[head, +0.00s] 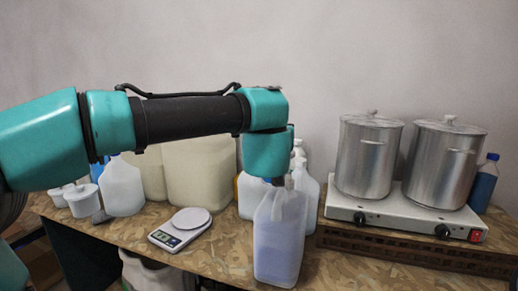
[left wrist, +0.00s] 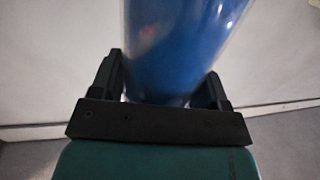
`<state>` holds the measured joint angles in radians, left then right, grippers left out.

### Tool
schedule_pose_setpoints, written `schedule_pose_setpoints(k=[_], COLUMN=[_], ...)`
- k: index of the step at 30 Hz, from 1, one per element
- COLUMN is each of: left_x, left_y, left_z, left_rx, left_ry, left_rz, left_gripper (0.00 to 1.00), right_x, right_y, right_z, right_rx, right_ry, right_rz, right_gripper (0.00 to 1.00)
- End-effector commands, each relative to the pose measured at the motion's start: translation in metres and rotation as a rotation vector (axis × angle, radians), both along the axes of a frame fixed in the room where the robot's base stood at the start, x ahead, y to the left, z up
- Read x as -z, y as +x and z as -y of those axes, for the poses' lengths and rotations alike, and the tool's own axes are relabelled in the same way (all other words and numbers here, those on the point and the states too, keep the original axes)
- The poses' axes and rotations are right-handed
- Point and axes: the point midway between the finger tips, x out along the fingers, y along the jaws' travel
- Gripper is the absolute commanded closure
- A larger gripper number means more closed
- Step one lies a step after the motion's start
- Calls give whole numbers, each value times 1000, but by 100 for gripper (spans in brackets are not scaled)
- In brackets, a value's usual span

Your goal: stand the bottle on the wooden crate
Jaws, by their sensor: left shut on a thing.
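My left gripper (left wrist: 165,78) is shut on a clear bottle of blue liquid (left wrist: 185,38), which stands up between its fingers in the left wrist view. The bottle's ends are out of that frame. In the head view my left arm reaches across from the left and its wrist bends down behind a jug of pale violet liquid; the fingers and the held bottle are hidden or not clear there. A low brown wooden piece (head: 415,252), apparently the crate, lies at the right under a hotplate. My right gripper is in neither view.
The hotplate (head: 400,213) carries two steel pots (head: 368,160). A blue bottle (head: 484,185) stands right of them. The violet jug (head: 279,240) stands near the front edge. A kitchen scale (head: 181,229) and several pale jugs are left of it. Bare tabletop (head: 225,250) lies between scale and jug.

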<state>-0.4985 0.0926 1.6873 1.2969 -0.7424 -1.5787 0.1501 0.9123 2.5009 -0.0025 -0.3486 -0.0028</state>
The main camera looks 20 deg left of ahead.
Motion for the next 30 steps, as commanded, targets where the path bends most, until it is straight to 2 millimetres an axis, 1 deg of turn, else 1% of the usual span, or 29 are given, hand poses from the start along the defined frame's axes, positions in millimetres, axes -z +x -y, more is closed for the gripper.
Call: schedule_pose_setpoints(k=[1, 3, 8, 14, 18, 21, 25, 30], left_x=[-5, -5, 11, 43, 70, 84, 93, 93], left_y=[-1, -3, -5, -9, -14, -17, -20, -20], left_z=[10, 23, 49, 77, 98, 110, 116, 117], left_rx=[16, 35, 72, 120, 163, 192, 209, 210], left_ry=[-3, -4, -3, 0, -2, -3, -9, -10], left_rz=[3, 0, -2, -4, -3, -1, 1, 1], left_gripper=[78, 78, 78, 78, 78, 78, 78, 78], right_x=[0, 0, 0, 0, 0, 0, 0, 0], right_y=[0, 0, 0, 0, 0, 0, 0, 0], right_z=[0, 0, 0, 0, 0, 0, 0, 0], right_rx=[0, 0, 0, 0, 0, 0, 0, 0], right_ry=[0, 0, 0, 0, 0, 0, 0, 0], right_rz=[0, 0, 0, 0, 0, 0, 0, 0], right_gripper=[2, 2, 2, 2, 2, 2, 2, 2])
